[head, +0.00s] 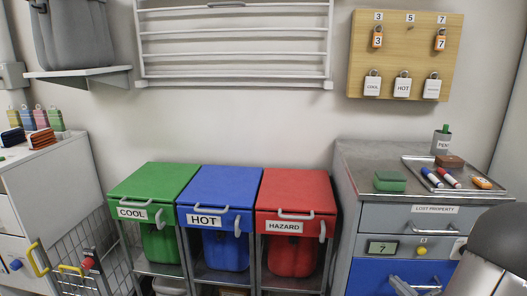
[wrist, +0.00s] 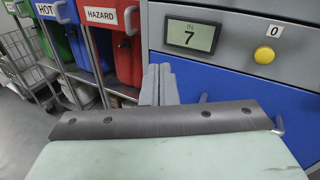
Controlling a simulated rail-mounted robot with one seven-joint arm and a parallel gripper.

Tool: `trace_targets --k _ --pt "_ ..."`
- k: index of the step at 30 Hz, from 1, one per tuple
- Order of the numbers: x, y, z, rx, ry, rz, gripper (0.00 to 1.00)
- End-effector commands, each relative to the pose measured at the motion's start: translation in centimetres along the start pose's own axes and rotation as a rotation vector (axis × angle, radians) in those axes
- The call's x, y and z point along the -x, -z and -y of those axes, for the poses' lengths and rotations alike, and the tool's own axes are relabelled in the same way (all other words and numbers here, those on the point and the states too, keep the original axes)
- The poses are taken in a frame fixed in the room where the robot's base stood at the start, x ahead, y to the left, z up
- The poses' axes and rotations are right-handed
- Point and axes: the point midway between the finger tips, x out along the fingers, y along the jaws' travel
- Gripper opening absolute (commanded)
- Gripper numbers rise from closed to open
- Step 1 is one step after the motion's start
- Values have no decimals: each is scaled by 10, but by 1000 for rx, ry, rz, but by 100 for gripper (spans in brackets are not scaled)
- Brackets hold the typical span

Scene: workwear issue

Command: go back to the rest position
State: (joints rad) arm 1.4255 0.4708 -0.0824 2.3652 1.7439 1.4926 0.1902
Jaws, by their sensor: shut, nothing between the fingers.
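My gripper (wrist: 159,72) is shut and empty in the wrist view, its grey fingers pressed together. It is in front of the blue drawer (wrist: 215,85) of the right-hand cabinet, near the drawer's handle (wrist: 279,125), which is partly hidden behind my wrist. I cannot tell whether the fingers touch the handle. In the head view the grey fingers (head: 401,286) show low in front of the blue drawer (head: 375,275), and my arm covers the lower right corner.
A display reading 7 (head: 381,248) and a yellow button (head: 421,252) are just above the drawer. Green (head: 150,180), blue (head: 228,182) and red (head: 296,190) lidded bins stand left of the cabinet. A wire cart (head: 88,262) is further left. A tray (head: 420,166) lies on the cabinet.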

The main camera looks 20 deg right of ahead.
Motion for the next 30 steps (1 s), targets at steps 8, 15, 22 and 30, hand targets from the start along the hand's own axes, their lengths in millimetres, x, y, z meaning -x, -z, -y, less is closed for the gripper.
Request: trace_targets --k 8,15,22,30 --pt "-54 -109 -187 352 -751 -89 0" --pt "3 -177 -322 937 -1473 -92 0" --pt "60 -229 -353 1674 -1958 65 0" --pt "69 -269 -352 2264 -2105 281 0"
